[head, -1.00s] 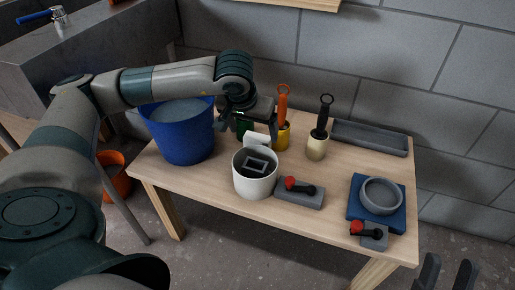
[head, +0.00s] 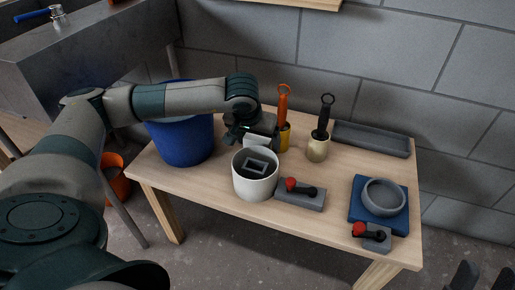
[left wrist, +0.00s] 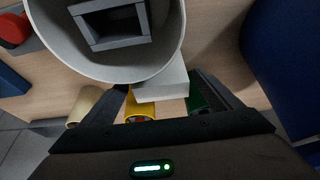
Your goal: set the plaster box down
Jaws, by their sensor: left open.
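The plaster box, a small white block (head: 257,143), is just behind the white tub (head: 256,187). It also shows in the left wrist view (left wrist: 162,84), close to the tub's rim. My left gripper (head: 254,133) is over the box from behind. In the left wrist view its two dark fingers stand apart on either side of the box, with gaps, so it is open. The box's underside is hidden, so I cannot tell how it meets the table. My right gripper (head: 482,277) shows only as two separated dark fingertips at the bottom right corner.
On the wooden table (head: 330,215) stand a blue bucket (head: 185,140), a yellow pot (head: 284,138) with an orange-handled tool, and a cream pot (head: 317,148). Red-knobbed grey blocks (head: 312,200), a blue board (head: 361,214) with a grey ring (head: 384,196) and a grey trough (head: 372,139) lie right.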

